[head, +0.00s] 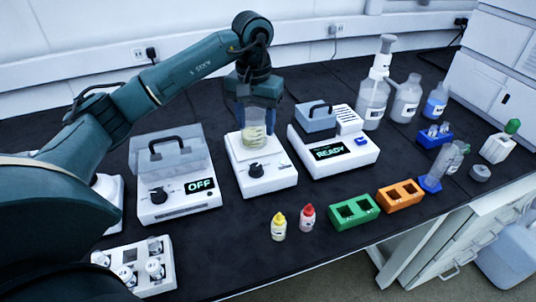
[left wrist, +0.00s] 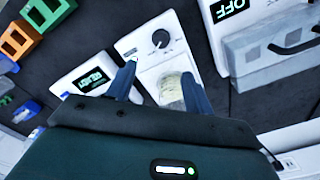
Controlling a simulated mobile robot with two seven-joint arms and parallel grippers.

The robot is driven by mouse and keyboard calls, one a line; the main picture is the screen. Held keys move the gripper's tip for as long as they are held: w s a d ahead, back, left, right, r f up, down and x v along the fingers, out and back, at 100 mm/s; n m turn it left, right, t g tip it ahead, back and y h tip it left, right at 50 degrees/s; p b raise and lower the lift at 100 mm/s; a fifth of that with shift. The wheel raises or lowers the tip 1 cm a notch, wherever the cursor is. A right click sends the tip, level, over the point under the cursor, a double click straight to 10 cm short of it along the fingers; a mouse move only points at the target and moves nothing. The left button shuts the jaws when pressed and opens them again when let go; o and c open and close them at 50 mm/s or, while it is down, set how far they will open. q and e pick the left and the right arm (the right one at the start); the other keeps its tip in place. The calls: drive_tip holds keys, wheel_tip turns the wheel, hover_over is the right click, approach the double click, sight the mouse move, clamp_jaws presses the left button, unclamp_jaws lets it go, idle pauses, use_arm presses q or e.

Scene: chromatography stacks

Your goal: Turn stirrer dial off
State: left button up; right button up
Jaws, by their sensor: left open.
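The stirrer (head: 268,183) is a white box in the middle of the bench, with a black dial (head: 256,170) on its front. A glass beaker (head: 254,136) with pale yellowish contents stands on its top plate. My left gripper (head: 258,108) is at the beaker from behind and above, fingers apart. In the left wrist view, the open left gripper (left wrist: 159,72) has the beaker (left wrist: 171,91) between its fingers, nearer one finger; I cannot tell whether it touches. The dial (left wrist: 160,39) shows beyond the fingertips, clear of them. My right gripper is not in view.
A lidded device reading OFF (head: 176,208) stands left of the stirrer, and one reading READY (head: 345,165) stands right. Yellow-capped (head: 279,228) and red-capped (head: 307,218) bottles, a green rack (head: 353,211) and an orange rack (head: 400,196) lie in front. Tall bottles stand behind right.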

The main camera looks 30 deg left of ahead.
sight(256, 166)
use_arm(q)
drive_tip(key=f, duration=1.2)
drive_tip(key=shift+s+f+p, duration=0.25)
drive_tip(key=shift+f+p, duration=0.05)
drive_tip(key=shift+f, duration=0.1)
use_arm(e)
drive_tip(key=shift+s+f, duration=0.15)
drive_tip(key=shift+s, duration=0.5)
use_arm(q)
drive_tip(key=c, duration=1)
drive_tip(key=shift+o, duration=0.2)
